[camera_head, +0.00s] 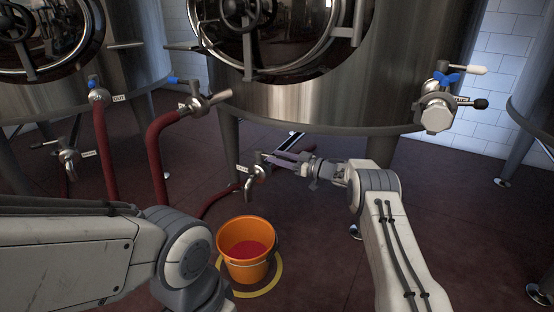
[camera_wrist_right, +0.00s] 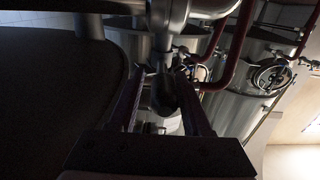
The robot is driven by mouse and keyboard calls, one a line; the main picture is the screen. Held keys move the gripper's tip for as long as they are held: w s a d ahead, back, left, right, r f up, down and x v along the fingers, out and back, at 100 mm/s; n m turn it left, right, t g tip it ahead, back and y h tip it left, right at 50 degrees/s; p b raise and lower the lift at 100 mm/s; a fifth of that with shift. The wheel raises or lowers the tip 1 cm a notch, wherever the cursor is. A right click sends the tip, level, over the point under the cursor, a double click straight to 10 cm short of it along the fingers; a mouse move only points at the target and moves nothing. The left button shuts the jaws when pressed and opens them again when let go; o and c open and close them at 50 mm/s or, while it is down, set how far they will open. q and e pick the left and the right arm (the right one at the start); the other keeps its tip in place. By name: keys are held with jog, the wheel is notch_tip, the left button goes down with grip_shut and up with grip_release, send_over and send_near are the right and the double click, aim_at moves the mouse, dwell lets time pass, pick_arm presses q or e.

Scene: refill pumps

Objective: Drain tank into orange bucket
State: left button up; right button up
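The orange bucket (camera_head: 247,250) stands upright on the floor with red liquid inside. The middle steel tank (camera_head: 300,103) stands on legs behind it. A small drain valve (camera_head: 248,178) hangs low under this tank, its spout above and near the bucket; I see no stream falling. My right gripper (camera_head: 268,158) is at this valve. In the right wrist view, its two fingers (camera_wrist_right: 161,80) are spread on either side of a dark handle-like part (camera_wrist_right: 163,93), with a gap showing; contact is unclear. My left arm crosses the lower left, but its gripper is out of sight.
A yellow floor ring (camera_head: 277,284) surrounds the bucket's base. Red hoses (camera_head: 158,150) run down left of the bucket. Another tank (camera_head: 130,70) stands at left, with its own low valve (camera_head: 68,155). Floor right of the bucket is mostly clear.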

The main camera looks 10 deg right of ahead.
jog(key=shift+f, duration=0.1)
jog(key=shift+s+d, duration=0.2)
jog(key=p+v, duration=0.4)
jog(key=v, duration=0.6)
jog(key=shift+p, duration=0.35)
dwell(0.9)
